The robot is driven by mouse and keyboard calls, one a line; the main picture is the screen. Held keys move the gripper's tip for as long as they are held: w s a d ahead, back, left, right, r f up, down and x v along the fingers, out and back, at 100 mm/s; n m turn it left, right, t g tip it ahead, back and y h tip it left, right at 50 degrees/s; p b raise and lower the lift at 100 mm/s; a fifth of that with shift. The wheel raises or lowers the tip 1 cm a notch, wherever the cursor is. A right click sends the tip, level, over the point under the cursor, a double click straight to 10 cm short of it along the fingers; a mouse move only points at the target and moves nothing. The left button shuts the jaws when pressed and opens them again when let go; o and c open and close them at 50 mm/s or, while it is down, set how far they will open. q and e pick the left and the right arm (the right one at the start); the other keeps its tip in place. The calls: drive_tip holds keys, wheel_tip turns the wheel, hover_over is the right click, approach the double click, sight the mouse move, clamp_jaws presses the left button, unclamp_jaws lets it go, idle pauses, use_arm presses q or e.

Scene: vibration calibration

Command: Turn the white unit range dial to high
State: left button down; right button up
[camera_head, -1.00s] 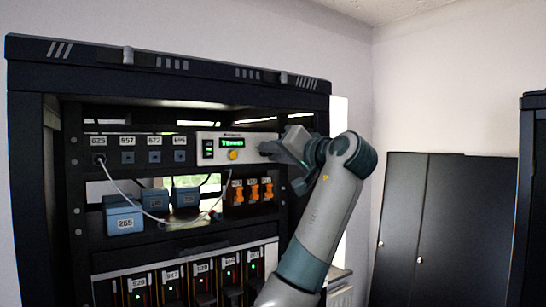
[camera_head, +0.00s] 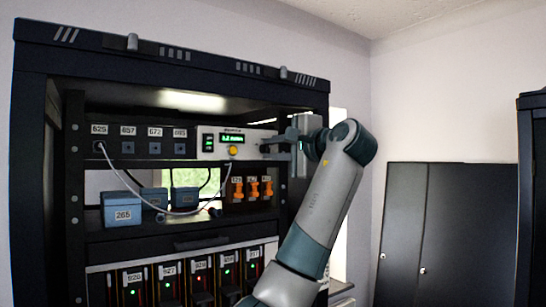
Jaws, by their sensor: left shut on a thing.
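The white unit (camera_head: 208,153) sits in the upper bay of the black rack. It has a lit green display (camera_head: 232,138), a yellow button (camera_head: 233,150) and a small dark panel at its left. My left gripper (camera_head: 268,148) reaches in from the right and is shut at the right end of the unit's front. The range dial is hidden by its fingers, and it appears to be what they hold. I cannot read the dial's setting. My right gripper is not in view.
Left of the unit is a row of numbered sockets (camera_head: 154,148) with a pale cable plugged in. Below are blue boxes (camera_head: 122,211), orange switches (camera_head: 253,189) and numbered modules with lights. A dark cabinet (camera_head: 450,230) stands at the right.

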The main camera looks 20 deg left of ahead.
use_arm(q)
drive_tip(key=m+b, duration=0.3)
drive_tip(key=m, duration=0.3)
drive_tip(key=shift+f+b, duration=0.2)
drive_tip(key=shift+b, duration=0.1)
drive_tip(key=m+b, duration=0.1)
drive_tip(key=m, duration=0.2)
drive_tip(key=shift+m+b, duration=0.85)
drive_tip(key=shift+m, duration=0.45)
drive_tip(key=c, duration=1.6)
unclamp_jaws()
drive_tip(key=shift+s+d, duration=0.1)
